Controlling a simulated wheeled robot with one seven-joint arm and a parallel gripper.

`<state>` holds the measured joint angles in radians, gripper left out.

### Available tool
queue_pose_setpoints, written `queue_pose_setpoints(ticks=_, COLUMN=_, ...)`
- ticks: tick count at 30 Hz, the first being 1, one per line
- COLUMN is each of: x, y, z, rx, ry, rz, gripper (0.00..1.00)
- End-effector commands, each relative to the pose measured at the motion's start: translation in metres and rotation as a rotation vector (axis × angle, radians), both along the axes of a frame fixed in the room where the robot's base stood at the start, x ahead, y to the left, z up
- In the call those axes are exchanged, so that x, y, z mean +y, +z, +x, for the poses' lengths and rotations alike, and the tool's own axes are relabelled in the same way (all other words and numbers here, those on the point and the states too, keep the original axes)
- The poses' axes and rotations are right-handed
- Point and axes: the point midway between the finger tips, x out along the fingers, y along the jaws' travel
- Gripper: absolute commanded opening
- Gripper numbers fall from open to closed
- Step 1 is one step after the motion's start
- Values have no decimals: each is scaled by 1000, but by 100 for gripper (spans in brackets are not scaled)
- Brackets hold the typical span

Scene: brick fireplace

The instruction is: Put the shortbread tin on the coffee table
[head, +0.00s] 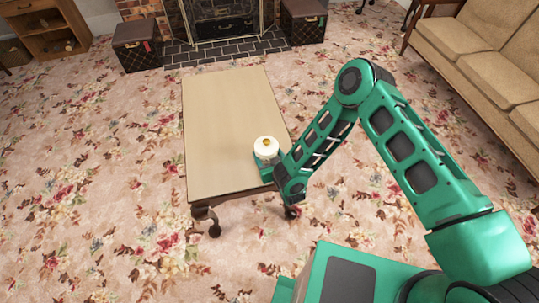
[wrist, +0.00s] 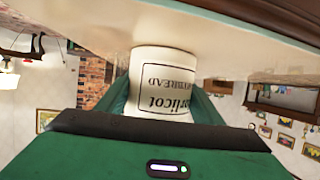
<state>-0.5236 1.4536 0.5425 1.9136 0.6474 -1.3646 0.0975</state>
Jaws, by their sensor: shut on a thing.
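The shortbread tin (head: 267,150) is a white cylinder with a small golden mark on its lid. In the wrist view the tin (wrist: 163,85) shows dark lettering, upside down because that picture is inverted. My gripper (head: 266,163) is shut around the tin's sides, with one green finger on each side. The tin is upright over the front right part of the coffee table (head: 225,115), inside its right edge. Its base appears at or very close to the tabletop; I cannot tell if it touches. The far side of the tin is hidden.
The pale tabletop is otherwise bare, with free room to the left and back. A brick fireplace with a screen (head: 225,18) and two dark trunks (head: 137,45) stand behind. A beige sofa (head: 490,60) is at the right and a wooden cabinet (head: 45,28) at the back left.

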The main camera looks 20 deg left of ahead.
Motion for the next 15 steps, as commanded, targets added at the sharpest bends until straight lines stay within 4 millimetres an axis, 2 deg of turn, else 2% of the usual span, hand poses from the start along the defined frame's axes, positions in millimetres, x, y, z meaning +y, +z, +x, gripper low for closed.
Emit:
queue_pose_setpoints(ticks=5, x=0, y=-1, z=0, rx=0, ry=0, rz=0, gripper=37)
queue_pose_setpoints(ticks=6, x=0, y=-1, z=0, rx=0, ry=0, rz=0, gripper=65)
queue_pose_setpoints(ticks=8, x=0, y=-1, z=-1, rx=0, ry=1, rz=0, gripper=79)
queue_pose_setpoints(ticks=15, x=0, y=-1, z=-1, rx=1, ry=1, rz=0, gripper=79)
